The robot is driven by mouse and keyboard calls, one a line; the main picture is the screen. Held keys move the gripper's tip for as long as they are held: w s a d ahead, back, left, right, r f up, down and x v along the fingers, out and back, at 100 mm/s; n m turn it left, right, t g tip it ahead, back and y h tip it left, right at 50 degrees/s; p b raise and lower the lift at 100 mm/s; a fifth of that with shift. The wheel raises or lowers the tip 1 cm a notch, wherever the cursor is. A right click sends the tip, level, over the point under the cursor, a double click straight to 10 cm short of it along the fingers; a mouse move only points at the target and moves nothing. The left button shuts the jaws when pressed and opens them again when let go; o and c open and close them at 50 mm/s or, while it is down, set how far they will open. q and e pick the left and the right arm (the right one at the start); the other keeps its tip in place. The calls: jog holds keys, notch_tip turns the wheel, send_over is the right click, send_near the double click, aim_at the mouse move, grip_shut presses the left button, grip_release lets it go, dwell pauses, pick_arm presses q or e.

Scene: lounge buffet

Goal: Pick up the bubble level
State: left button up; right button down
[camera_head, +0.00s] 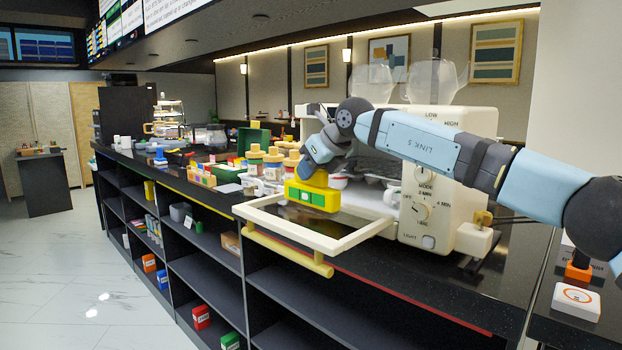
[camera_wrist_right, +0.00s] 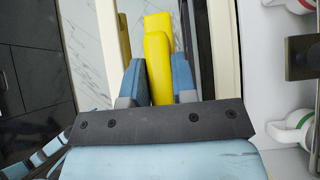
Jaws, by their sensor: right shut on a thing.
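The bubble level is a yellow block with a green panel (camera_head: 305,195), in front of the open cream toaster oven in the head view. My right gripper (camera_head: 307,171) comes down on it from above and is shut on it. In the right wrist view the yellow level (camera_wrist_right: 158,62) sits between the two blue-grey fingers of my right gripper (camera_wrist_right: 157,82), and its far end sticks out beyond them. In the head view the level overlaps the oven's open door frame (camera_head: 350,240); I cannot tell whether they touch. My left gripper is not in view.
The cream oven (camera_head: 425,205) stands open close behind the level. Several jars with wooden lids (camera_head: 272,168) crowd the counter to its left. A dark shelf unit (camera_head: 205,285) lies below. Open floor (camera_head: 85,270) is at the far left.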

pick_arm(q)
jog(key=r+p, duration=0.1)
jog(key=p, duration=0.1)
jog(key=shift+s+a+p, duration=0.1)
jog(key=shift+p, duration=0.25)
pick_arm(e)
notch_tip(320, 180, up, 18)
jog(key=shift+r, duration=0.2)
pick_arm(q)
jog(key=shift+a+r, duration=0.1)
pick_arm(e)
jog(key=shift+s+f, duration=0.1)
